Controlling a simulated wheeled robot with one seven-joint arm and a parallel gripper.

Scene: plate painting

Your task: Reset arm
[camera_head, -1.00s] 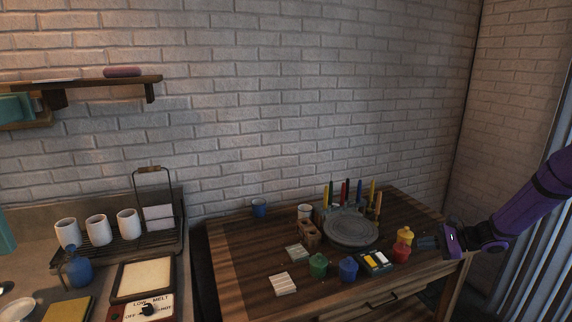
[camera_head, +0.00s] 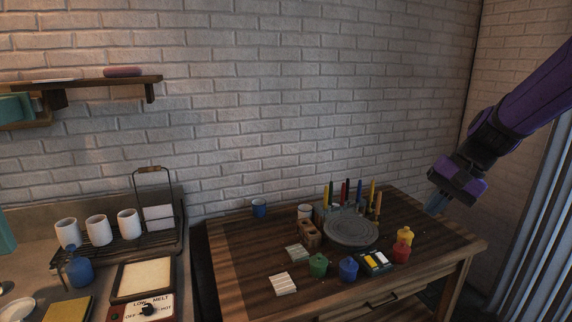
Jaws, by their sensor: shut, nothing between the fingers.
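My gripper (camera_head: 436,203) is shut and empty. It hangs in the air over the right end of the wooden table (camera_head: 240,262), apart from everything on it, with its fingers pointing down. My purple arm comes in from the upper right edge of the view.
A grey round plate stand (camera_head: 351,232) is on the table, with several upright coloured tools behind it. Paint bottles in yellow (camera_head: 404,236), red (camera_head: 400,252), blue (camera_head: 348,269) and green (camera_head: 318,265) stand in front. A counter with white mugs (camera_head: 97,230) is at left.

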